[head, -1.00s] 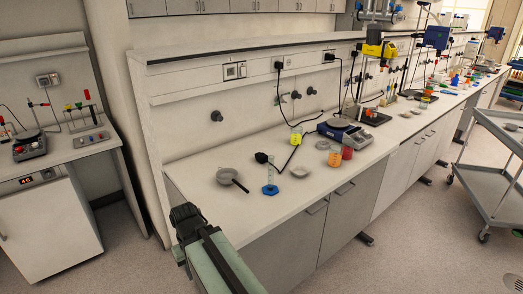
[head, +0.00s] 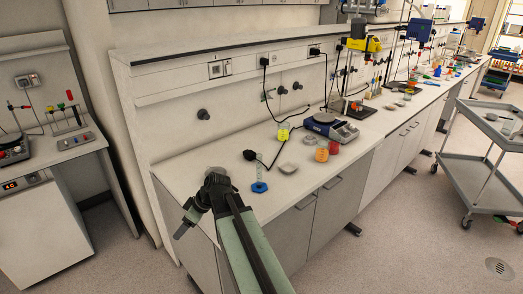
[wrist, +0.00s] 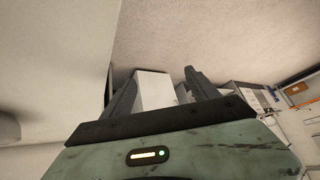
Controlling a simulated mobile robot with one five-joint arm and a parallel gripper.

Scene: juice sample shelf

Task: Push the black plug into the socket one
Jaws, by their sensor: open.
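The black plug (head: 249,155) lies on the white bench top, its black cord running right toward the beakers. A pale wall socket plate (head: 219,69) is on the back panel above, with nothing plugged in that I can see. Black plugs sit in two wall outlets to its right (head: 264,62) (head: 314,50). I cannot read which is socket one. My gripper (head: 212,178) is at the bench's left front, left of the black plug and apart from it. In the wrist view my gripper (wrist: 160,78) is open, with a white surface showing between its dark fingers; the plug is not visible there.
A clear cylinder on a blue base (head: 259,187) stands just in front of the plug. A yellow beaker (head: 283,133), a shallow dish (head: 288,168), orange (head: 321,154) and red (head: 333,147) containers and a blue-grey hotplate (head: 330,127) stand to the right. A grey cart (head: 485,170) is at right.

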